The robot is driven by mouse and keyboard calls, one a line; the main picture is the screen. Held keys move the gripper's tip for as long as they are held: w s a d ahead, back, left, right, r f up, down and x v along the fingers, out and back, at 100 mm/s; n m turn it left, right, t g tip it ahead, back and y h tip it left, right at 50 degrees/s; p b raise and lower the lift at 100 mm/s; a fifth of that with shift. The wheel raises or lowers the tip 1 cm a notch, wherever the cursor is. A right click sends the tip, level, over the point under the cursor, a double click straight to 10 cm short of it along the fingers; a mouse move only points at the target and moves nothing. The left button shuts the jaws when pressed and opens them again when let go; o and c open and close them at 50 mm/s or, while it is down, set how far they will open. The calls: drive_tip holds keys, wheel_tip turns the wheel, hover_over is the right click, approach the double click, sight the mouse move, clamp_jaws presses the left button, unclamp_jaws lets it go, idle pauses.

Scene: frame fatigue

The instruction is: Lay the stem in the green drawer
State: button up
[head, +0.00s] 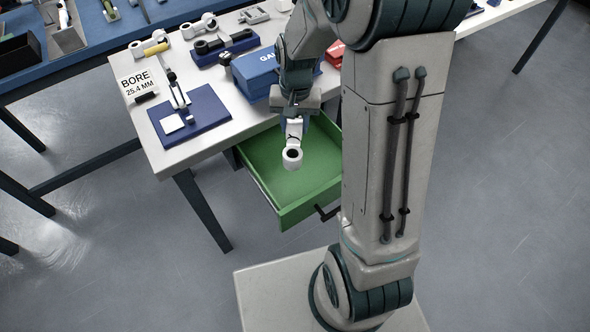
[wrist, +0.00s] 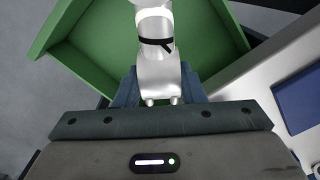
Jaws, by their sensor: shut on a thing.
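The silver-white stem (head: 292,155), with a round clamp end and a black band, hangs from my gripper (head: 294,121). My gripper is shut on the stem's other end. In the wrist view the stem (wrist: 156,62) points away from the jaws (wrist: 158,97). The green drawer (head: 322,172) is pulled open under the white table, and its floor looks empty. The stem is over the drawer in the head view. I cannot tell how high it is above the floor. The drawer also shows in the wrist view (wrist: 95,45) behind the stem.
The white table (head: 160,150) holds a blue mat (head: 205,120) with small parts, a BORE 25.4 MM card (head: 137,86), a blue box (head: 255,76) and a red box (head: 335,53). More stem-like parts lie at the back.

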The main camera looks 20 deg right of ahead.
drive_tip(key=shift+m, duration=0.6)
drive_tip(key=f+b, duration=0.1)
drive_tip(key=s+f+b, duration=0.1)
drive_tip(key=b, duration=0.1)
drive_tip(key=f+b, duration=0.2)
drive_tip(key=shift+s+f, duration=0.1)
drive_tip(key=shift+s, duration=0.25)
drive_tip(key=s+f+b, duration=0.1)
drive_tip(key=b, duration=0.4)
hover_over(298, 176)
drive_tip(key=shift+m, duration=0.3)
wheel_tip(298, 176, down, 10)
drive_tip(key=shift+f, duration=0.2)
drive_tip(key=o, duration=1.1)
drive_tip(key=shift+c, duration=0.2)
drive_tip(key=shift+r, duration=0.1)
